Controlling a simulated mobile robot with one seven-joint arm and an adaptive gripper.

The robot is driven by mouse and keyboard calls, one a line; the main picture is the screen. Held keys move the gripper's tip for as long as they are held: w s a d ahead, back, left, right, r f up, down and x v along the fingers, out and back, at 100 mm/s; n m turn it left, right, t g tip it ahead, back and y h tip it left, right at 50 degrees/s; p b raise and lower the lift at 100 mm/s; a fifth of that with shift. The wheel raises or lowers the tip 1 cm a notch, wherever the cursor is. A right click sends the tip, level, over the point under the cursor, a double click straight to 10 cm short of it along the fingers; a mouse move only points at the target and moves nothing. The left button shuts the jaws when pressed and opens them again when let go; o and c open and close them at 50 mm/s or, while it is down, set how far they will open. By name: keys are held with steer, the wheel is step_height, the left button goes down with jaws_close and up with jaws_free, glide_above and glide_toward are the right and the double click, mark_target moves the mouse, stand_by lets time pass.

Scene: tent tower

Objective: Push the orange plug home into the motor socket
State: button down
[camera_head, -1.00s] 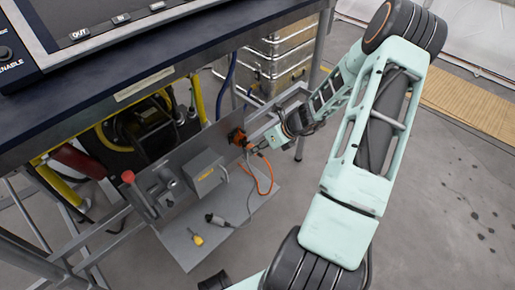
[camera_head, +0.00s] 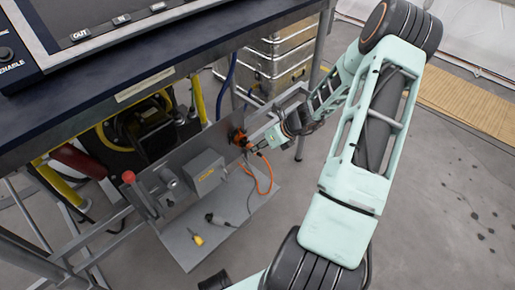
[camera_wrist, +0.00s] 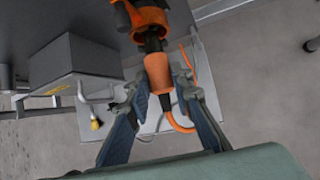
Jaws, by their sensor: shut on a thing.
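The orange plug (camera_wrist: 157,74) is in the wrist view, with a black nose pointing up at the orange motor socket (camera_wrist: 149,18). The nose meets the socket's lower side; how deep it sits cannot be told. My gripper (camera_wrist: 161,83) has a finger on each side of the plug and is shut on it. An orange cable (camera_wrist: 180,123) hangs from the plug. In the head view the socket (camera_head: 238,137) sits on the right end of a grey panel, with my gripper (camera_head: 259,147) just to its right. My gripper partly hides the plug there.
A grey box (camera_head: 207,173) and a red-knobbed lever (camera_head: 129,177) stand on the panel. A grey connector (camera_head: 218,219) and a yellow item (camera_head: 196,236) lie on the plate below. The dark tabletop (camera_head: 130,75) overhangs. Open floor lies to the right.

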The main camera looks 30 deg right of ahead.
steer(key=shift+w+a+p, duration=0.15)
steer(key=shift+w+a, duration=0.05)
steer(key=shift+w, duration=0.35)
steer(key=shift+w+a+p, duration=0.15)
steer(key=shift+w+a, duration=0.05)
steer(key=shift+w, duration=0.3)
steer(key=c, duration=1.6)
jaws_free()
steer(key=v, duration=1.2)
